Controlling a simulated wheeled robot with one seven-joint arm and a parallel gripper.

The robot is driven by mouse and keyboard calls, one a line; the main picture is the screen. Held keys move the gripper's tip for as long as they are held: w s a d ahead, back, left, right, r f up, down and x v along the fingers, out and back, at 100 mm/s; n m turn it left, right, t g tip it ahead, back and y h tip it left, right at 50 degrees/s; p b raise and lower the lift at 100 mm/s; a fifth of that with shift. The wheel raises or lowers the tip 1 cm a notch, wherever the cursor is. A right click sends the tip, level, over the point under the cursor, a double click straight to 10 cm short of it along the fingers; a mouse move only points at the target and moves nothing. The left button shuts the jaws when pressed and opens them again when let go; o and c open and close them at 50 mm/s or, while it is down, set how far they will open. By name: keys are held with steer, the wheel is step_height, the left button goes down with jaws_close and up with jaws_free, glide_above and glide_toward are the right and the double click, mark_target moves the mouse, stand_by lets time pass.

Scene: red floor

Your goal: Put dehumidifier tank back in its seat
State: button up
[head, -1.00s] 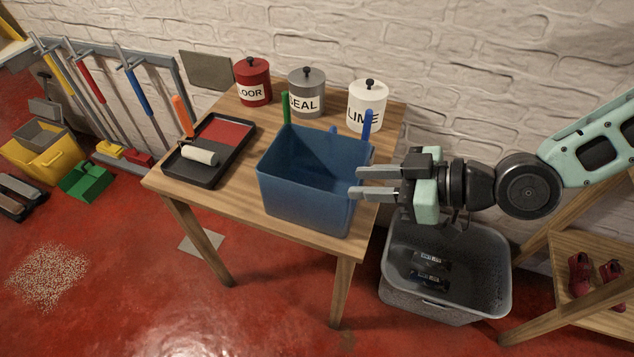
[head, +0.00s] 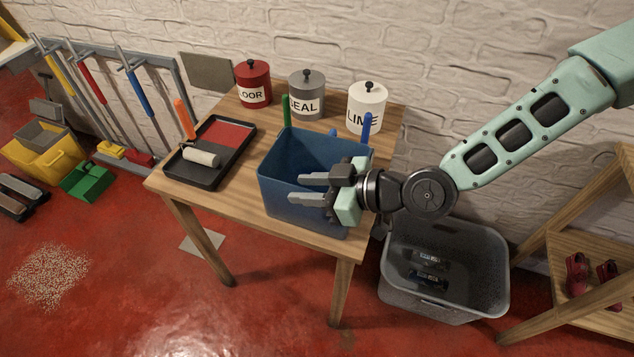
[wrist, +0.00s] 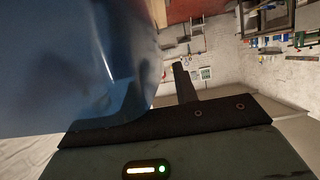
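I cannot make out a dehumidifier, its tank or its seat for certain in either view. My gripper (head: 304,189) is at the near right side of a blue open bin (head: 283,200) on the wooden table. Its two fingers point left, apart from each other, with nothing seen between them. They overlap the bin in the head view, and I cannot tell whether they touch it. In the wrist view a smooth blue surface (wrist: 65,60) fills the left, very close to the camera. One dark finger (wrist: 184,84) shows beside it.
The wooden table (head: 237,205) also holds a paint tray (head: 181,174) with a roller and red, grey and white labelled canisters. A grey tub (head: 395,296) with dark items stands on the floor at right, by a wooden shelf (head: 592,250). Spilled grains lie at left.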

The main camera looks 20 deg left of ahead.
jaws_close()
stand_by(1.4)
